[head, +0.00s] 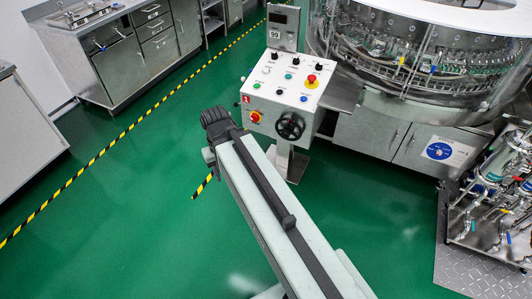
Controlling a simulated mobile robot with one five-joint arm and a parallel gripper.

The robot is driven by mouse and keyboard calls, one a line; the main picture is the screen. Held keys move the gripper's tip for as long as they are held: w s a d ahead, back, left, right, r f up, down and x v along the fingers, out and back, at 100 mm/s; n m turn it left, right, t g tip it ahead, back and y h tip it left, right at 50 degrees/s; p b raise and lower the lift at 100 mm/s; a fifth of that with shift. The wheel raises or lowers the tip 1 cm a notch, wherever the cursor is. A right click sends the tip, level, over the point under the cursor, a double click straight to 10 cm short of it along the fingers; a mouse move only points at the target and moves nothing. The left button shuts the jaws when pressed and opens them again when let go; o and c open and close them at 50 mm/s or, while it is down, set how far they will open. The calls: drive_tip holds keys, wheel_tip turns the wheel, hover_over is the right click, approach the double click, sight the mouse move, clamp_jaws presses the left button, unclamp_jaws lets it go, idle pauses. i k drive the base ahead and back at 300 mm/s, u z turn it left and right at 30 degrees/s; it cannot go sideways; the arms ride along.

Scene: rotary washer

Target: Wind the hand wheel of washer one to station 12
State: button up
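The control pedestal of washer one (285,84) stands left of the big round washer (435,55) and carries a red label with a 1. The small display (275,34) above the panel seems to read 99. My arm reaches up from the bottom. Its dark end with my gripper (216,121) is left of the hand wheel and apart from it in the picture. The fingers cannot be made out.
The washer's steel cabinet (408,145) bears a blue round sign (439,151). A pipe and valve skid (500,195) stands at the right on a metal plate. Steel cabinets (140,50) line the upper left. Green floor is open at the left, crossed by a yellow-black line (115,140).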

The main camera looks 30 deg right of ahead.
sight(288, 130)
drive_tip(key=u, duration=0.15)
drive_tip(key=k, duration=0.55)
drive_tip(key=u, duration=0.5)
drive_tip(key=i, duration=1.05)
drive_tip(key=u, duration=0.55)
drive_tip(key=k, duration=0.8)
drive_tip(key=z, duration=0.2)
drive_tip(key=i, duration=0.85)
drive_tip(key=u, duration=0.1)
